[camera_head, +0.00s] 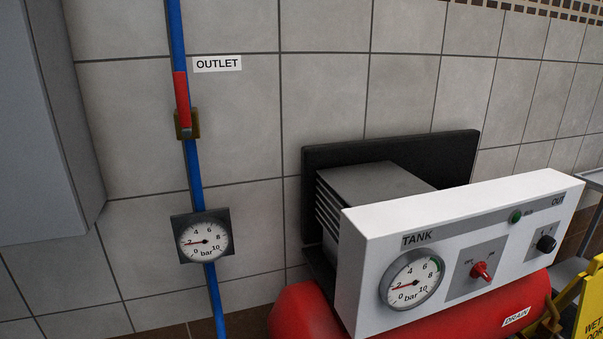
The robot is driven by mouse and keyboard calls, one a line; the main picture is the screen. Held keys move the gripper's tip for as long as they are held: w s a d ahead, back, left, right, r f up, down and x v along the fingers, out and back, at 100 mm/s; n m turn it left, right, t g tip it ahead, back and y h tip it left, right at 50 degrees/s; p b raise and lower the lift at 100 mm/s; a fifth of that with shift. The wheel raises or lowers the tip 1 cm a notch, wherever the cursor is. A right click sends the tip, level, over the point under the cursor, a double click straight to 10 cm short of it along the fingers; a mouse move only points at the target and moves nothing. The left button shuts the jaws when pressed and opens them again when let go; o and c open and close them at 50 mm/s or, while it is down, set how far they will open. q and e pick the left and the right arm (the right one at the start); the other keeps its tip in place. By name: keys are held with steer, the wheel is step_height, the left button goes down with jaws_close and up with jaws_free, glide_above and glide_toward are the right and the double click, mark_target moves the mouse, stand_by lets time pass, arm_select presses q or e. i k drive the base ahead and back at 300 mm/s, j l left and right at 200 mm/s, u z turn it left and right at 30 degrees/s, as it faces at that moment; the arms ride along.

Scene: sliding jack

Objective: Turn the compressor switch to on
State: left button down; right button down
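The compressor (390,240) stands at the lower right, with a white front panel over a red tank (300,307). The red compressor switch (481,271) sits on a grey plate in the panel's middle, with small labels above it on its left and right. Its lever points to the upper left, toward the left label, which looks like OFF. A green lamp (516,217) is above and right of the switch. The TANK gauge (411,281) is left of it, its red needle near 2. Neither of my grippers is in view.
A blue pipe (196,185) runs down the tiled wall with a red valve handle (181,100) and a bar gauge (203,237). A black knob (545,244) is at the panel's right. A yellow wet-floor sign (592,305) stands at the right edge. A grey cabinet (45,130) is at left.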

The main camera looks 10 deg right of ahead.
mark_target(477, 270)
steer(key=z, duration=1.4)
